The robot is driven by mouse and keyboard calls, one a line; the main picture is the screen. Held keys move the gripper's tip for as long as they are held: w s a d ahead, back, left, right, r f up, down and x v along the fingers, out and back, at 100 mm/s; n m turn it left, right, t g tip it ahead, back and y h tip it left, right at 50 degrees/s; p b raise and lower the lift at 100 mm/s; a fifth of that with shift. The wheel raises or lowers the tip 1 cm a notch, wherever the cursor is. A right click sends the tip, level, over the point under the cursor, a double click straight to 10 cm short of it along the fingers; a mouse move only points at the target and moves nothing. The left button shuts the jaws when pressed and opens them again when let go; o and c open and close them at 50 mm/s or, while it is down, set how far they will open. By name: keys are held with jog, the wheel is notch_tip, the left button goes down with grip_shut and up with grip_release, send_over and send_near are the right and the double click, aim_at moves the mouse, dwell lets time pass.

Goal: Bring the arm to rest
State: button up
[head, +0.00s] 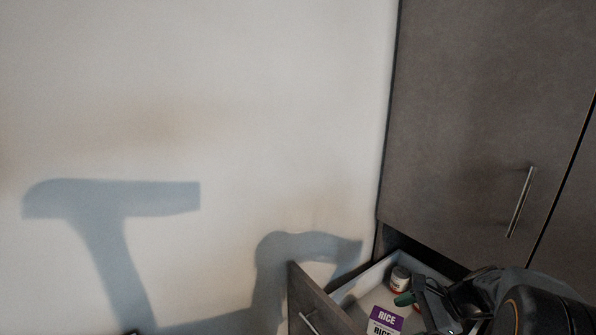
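My gripper (436,303) shows at the bottom right of the head view, dark, at the end of my black arm. It is over or in front of the open drawer (349,290). Its fingers are small, dark and partly cut off, so I cannot tell whether they are open or shut. A small green thing (404,299) shows beside the gripper; I cannot tell whether they touch.
The drawer holds a purple and white rice box (385,318) and a small jar or can (399,278). A tall dark cabinet door (470,120) with a metal handle (520,202) stands above it. The pale wall (200,90) at left carries only shadows.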

jog(key=s+a+r+n+h+p, duration=0.2)
jog(key=a+r+n+h+p, duration=0.1)
jog(key=r+n, duration=0.3)
jog(key=s+a+r+n+h+p, duration=0.3)
jog(key=r+n+p, duration=0.3)
jog(key=r, duration=0.1)
jog(key=s+a+r+n+t+h+p, duration=0.1)
jog(key=s+a+r+n+h+p, duration=0.1)
jog(key=s+a+r+n+p, duration=0.1)
notch_tip(320, 180, up, 4)
jog(key=n+p, duration=0.1)
jog(key=n, duration=0.1)
jog(key=shift+s+a+f+n+h, duration=0.25)
jog(key=shift+a+n+h, duration=0.15)
